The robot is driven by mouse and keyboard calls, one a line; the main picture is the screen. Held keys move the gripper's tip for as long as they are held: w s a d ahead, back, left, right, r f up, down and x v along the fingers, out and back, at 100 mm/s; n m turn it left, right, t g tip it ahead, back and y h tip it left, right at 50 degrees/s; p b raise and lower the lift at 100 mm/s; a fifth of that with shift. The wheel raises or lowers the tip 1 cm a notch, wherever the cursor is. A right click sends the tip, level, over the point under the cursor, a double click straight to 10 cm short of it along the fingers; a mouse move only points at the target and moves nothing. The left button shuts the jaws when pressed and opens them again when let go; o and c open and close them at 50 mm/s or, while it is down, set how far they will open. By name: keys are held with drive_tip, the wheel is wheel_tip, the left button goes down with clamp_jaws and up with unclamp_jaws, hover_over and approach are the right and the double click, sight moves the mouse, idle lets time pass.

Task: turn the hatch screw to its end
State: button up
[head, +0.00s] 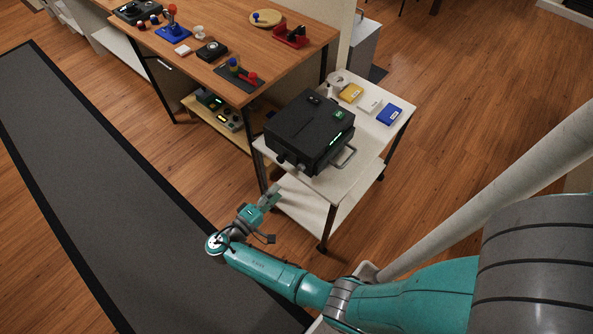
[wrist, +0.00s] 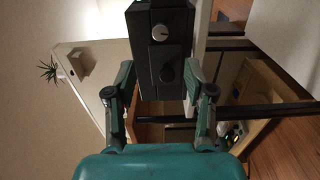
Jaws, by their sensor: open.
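A black box (head: 312,125) with a small green display and a metal handle stands on the white cart. The wrist view shows a narrow black face of the box (wrist: 177,50), with a silver round knob (wrist: 160,32) with a pointer line and a dark round knob (wrist: 166,74). I cannot tell for certain which of them is the hatch screw. My gripper (wrist: 160,76) is open and empty, its fingers on either side of the box's face in the picture, with the dark knob between them. In the head view my gripper (head: 272,197) is low in front of the cart, apart from the box.
The white cart (head: 345,180) also holds yellow, white and blue small boxes (head: 389,114) behind the black box. A wooden table (head: 225,45) with panels and controls stands at the upper left. A grey mat (head: 90,180) covers open floor at left.

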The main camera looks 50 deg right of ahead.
sight(299, 168)
drive_tip(key=d+m, duration=0.2)
drive_tip(key=d, duration=0.1)
drive_tip(key=d+m, duration=0.2)
drive_tip(key=d, duration=0.2)
drive_tip(key=d+m, duration=0.3)
drive_tip(key=d, duration=0.1)
drive_tip(key=shift+w+d, duration=0.1)
drive_tip(key=shift+w, duration=0.15)
clamp_jaws()
idle(0.3)
